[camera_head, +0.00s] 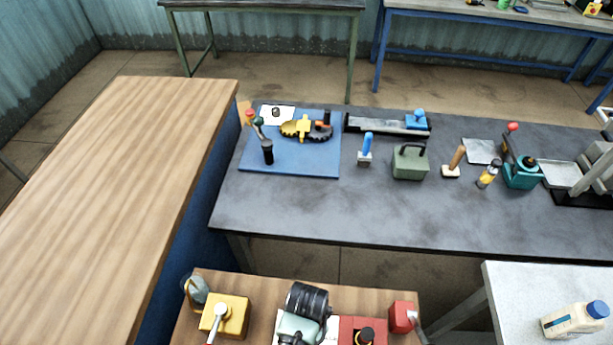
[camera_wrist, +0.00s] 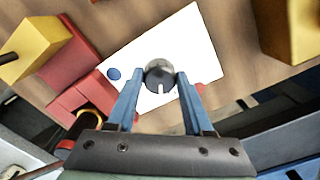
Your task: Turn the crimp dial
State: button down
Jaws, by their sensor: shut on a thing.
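A round dark-grey knob (camera_wrist: 159,70) with a pale notch, which I take to be the crimp dial, shows in the wrist view. It sits over a white plate (camera_wrist: 203,45) that has a blue dot near one edge. My gripper (camera_wrist: 160,78) has its two blue fingers on either side of the knob, shut on it. In the head view the white plate (camera_head: 278,326) shows only in part at the bottom, and my arm hides the knob and the fingertips.
A yellow box (camera_head: 235,318) with a pale lever stands left of the plate on the small wooden table. A red block with a black knob (camera_head: 366,335) and another red block (camera_head: 402,316) stand to the right. The dark bench (camera_head: 330,215) behind holds several tools.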

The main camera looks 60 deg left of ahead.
jog(key=n+p, duration=0.2)
jog(key=n, duration=0.2)
jog(key=shift+r+n, duration=0.1)
jog(key=shift+n, duration=0.3)
dwell(0.4)
jog(key=shift+c, duration=1.5)
grip_release()
notch_tip(320, 180, up, 13)
jog(key=b, duration=0.1)
